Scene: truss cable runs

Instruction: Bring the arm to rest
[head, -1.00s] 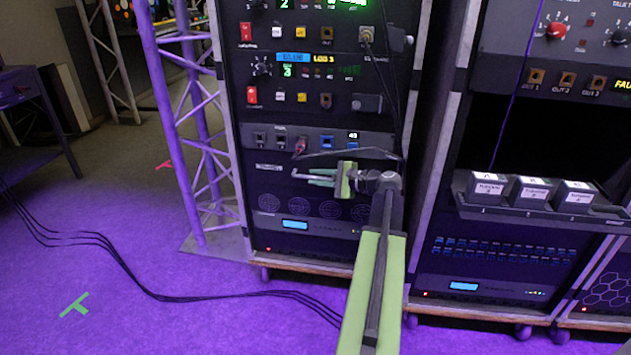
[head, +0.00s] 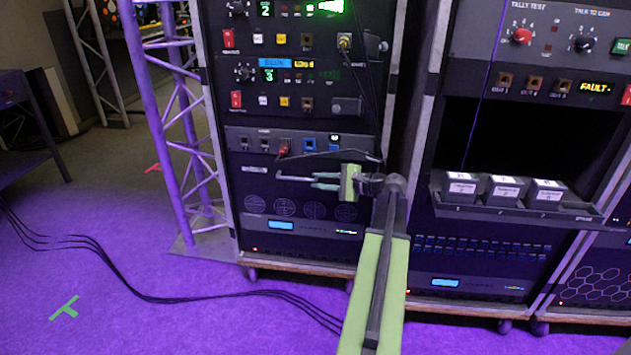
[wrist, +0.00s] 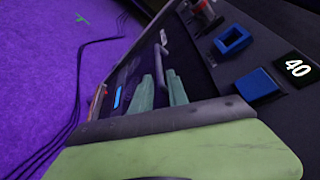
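My arm reaches up from the bottom of the head view, its green link bent at a dark joint. My gripper (head: 316,181) points left in front of the lower part of the middle rack (head: 300,235). Its two green fingers are apart, and they also show with a gap between them in the wrist view (wrist: 162,85). I see nothing clearly held between the fingers.
A shelf of labelled boxes (head: 504,188) juts from the right rack. A truss (head: 165,120) stands left; cables (head: 150,298) lie on the open purple floor.

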